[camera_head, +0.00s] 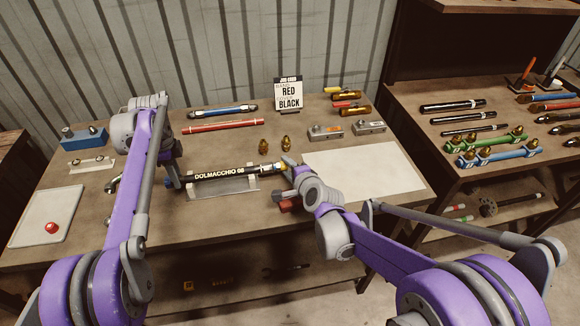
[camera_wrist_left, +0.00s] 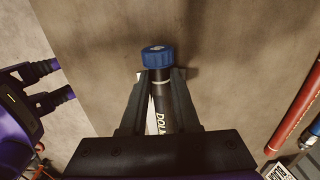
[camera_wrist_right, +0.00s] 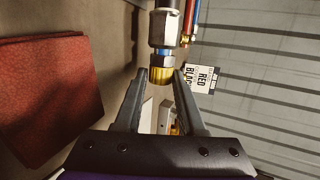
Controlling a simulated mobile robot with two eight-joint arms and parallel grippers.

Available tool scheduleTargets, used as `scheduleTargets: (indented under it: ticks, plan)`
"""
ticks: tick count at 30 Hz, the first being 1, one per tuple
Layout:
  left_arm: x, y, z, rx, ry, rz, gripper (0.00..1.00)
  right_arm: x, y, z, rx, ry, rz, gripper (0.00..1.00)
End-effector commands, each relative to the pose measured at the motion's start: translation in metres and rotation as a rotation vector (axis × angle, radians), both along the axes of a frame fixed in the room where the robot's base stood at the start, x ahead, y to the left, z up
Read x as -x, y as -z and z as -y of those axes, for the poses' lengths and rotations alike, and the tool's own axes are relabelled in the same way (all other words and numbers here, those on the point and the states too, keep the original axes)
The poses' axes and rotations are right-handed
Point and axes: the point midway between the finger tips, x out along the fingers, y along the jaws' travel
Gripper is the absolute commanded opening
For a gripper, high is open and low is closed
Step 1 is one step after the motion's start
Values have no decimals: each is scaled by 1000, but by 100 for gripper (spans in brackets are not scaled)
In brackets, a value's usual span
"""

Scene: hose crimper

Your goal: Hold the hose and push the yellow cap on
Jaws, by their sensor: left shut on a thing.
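The black hose (camera_head: 222,173), lettered DOLMACCHIO 98, lies in a light cradle (camera_head: 225,188) on the bench. My left gripper (camera_head: 177,181) is shut on its left end; in the left wrist view the hose (camera_wrist_left: 161,105) is between the fingers, with a blue cap (camera_wrist_left: 157,57) beyond them. The hose's right end has a silver fitting (camera_wrist_right: 164,30). The yellow cap (camera_wrist_right: 162,75) sits at the fitting's end, with a blue band between them. My right gripper (camera_wrist_right: 158,76) is open, its fingertips on either side of the cap, with a gap visible at the left finger.
A sign (camera_head: 289,95) reading RED and BLACK stands behind the hose. Red (camera_head: 223,126) and blue (camera_head: 222,111) hoses lie at the back, with two brass fittings (camera_head: 286,142) nearer. A white sheet (camera_head: 365,172) is at right, a white tray (camera_head: 45,215) with a red button at left.

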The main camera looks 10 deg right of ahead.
Motion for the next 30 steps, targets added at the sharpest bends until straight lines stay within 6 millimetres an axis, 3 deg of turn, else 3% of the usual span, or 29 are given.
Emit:
scheduleTargets:
  ticks: [1,4,16,30]
  plan:
    - [0,0,1,1,0,0,0,0,0,0,0,0,0,50]
    - [0,0,0,1,0,0,0,0,0,1,0,1,1,67]
    - [0,0,0,1,0,0,0,5,-3,3,1,3,1,67]
    - [0,0,0,0,-1,0,0,80,-36,22,1,3,0,67]
